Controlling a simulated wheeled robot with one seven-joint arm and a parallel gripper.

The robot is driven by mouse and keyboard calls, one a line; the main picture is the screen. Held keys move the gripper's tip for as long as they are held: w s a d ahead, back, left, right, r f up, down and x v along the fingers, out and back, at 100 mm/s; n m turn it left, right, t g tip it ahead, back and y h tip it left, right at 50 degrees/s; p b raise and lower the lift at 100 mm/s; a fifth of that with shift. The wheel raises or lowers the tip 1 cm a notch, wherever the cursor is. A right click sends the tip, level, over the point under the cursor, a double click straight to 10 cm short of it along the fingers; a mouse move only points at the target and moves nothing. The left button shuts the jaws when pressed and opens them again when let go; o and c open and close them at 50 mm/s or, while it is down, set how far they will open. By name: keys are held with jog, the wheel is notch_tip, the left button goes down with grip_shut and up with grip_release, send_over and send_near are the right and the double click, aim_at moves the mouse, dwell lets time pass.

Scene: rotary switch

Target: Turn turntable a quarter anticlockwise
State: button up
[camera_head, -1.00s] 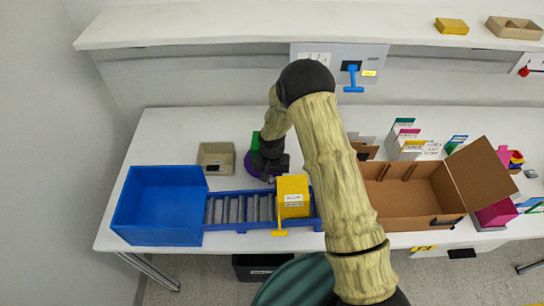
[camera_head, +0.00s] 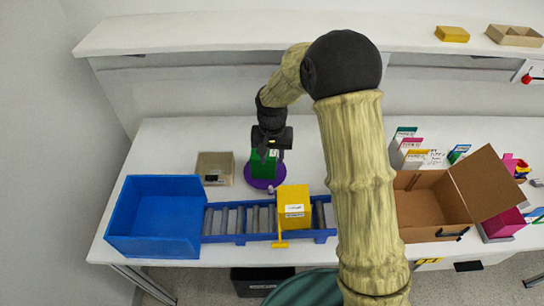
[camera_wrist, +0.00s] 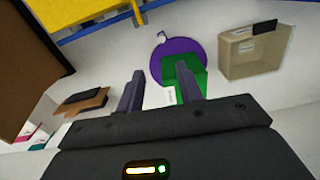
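The turntable is a purple disc (camera_head: 256,181) on the table, behind the roller conveyor. A green box (camera_head: 257,167) with a white label stands on it, and a small pale peg (camera_head: 271,189) sits at its front edge. The wrist view also shows the disc (camera_wrist: 176,46), the green box (camera_wrist: 182,67) and the peg (camera_wrist: 161,37). My gripper (camera_head: 271,153) is over the back of the turntable, pointing down. In the wrist view its two fingers (camera_wrist: 158,88) are apart with nothing held; the right finger overlaps the green box. Whether it touches the box I cannot tell.
A beige bin (camera_head: 215,179) stands left of the turntable. An open cardboard box (camera_head: 430,197) is to the right. A shelf (camera_head: 200,36) runs along the back.

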jog(key=shift+c, duration=0.3)
jog(key=shift+r, duration=0.1)
jog(key=c, duration=0.3)
jog(key=shift+s+d+r, duration=0.1)
jog(key=shift+d+r, duration=0.1)
jog(key=shift+d, duration=0.1)
jog(key=c, duration=0.4)
jog(key=shift+t, duration=0.8)
jog(key=s+d+r, duration=0.2)
jog(key=s+d, duration=0.1)
jog(key=s+d+r, duration=0.2)
jog(key=d, duration=0.2)
jog(key=s+d+r, duration=0.2)
jog(key=s+d, duration=0.1)
jog(key=d, duration=0.1)
jog(key=shift+s, duration=0.35)
grip_shut()
jog(key=s+d+r+t, duration=0.1)
jog(key=s+d, duration=0.4)
jog(key=s, duration=0.4)
jog(key=shift+d+r, duration=0.2)
jog(key=shift+r, duration=0.05)
